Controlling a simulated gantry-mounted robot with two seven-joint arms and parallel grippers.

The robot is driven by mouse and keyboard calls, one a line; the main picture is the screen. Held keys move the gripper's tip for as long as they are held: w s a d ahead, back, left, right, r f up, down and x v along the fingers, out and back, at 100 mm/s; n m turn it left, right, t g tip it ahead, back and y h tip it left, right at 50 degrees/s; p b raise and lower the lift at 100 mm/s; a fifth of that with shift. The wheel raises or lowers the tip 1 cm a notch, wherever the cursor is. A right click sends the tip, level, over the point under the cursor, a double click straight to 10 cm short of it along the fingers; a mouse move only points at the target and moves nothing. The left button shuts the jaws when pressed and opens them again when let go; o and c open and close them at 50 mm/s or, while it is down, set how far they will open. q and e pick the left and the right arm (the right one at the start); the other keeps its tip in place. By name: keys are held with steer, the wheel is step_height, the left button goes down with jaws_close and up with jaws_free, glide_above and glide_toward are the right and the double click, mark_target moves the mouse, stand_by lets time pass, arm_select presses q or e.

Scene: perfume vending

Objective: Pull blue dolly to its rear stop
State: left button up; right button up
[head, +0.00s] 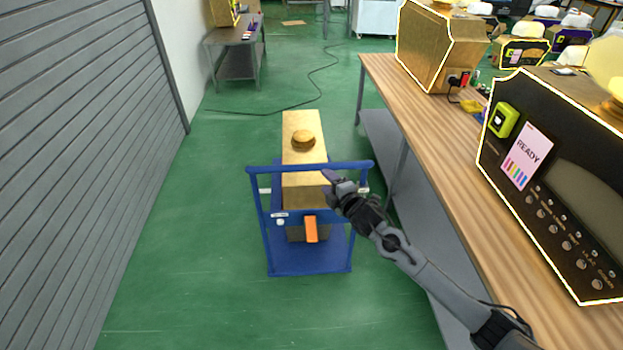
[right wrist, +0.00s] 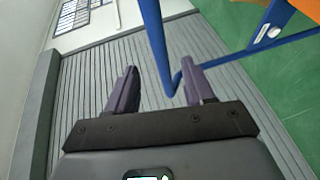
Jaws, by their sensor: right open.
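The blue dolly (head: 310,258) stands on the green floor in the middle of the head view. Its blue handle bar (head: 300,168) runs across on two uprights. A tall gold box (head: 303,185) with a round gold knob (head: 303,139) on top stands at the dolly. My right gripper (head: 332,178) is at the right part of the handle bar. In the right wrist view the fingers (right wrist: 160,88) are open, and a blue tube (right wrist: 157,45) of the dolly shows in the gap between them. I cannot tell whether they touch it. My left gripper is not in view.
A wooden bench (head: 430,140) with a black machine (head: 545,185) and a gold machine (head: 432,50) stands at the right. A grey shutter wall (head: 80,170) is at the left. Green floor is clear around the dolly. A dark cable (head: 270,110) lies behind it.

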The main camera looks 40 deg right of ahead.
mark_target(313, 169)
steer(key=b+x, duration=0.1)
steer(key=x, duration=0.4)
steer(key=b+x, duration=0.1)
steer(key=x, duration=0.5)
steer(key=shift+a, duration=0.2)
steer(key=shift+c, duration=1.2)
jaws_close()
steer(key=shift+r, duration=0.1)
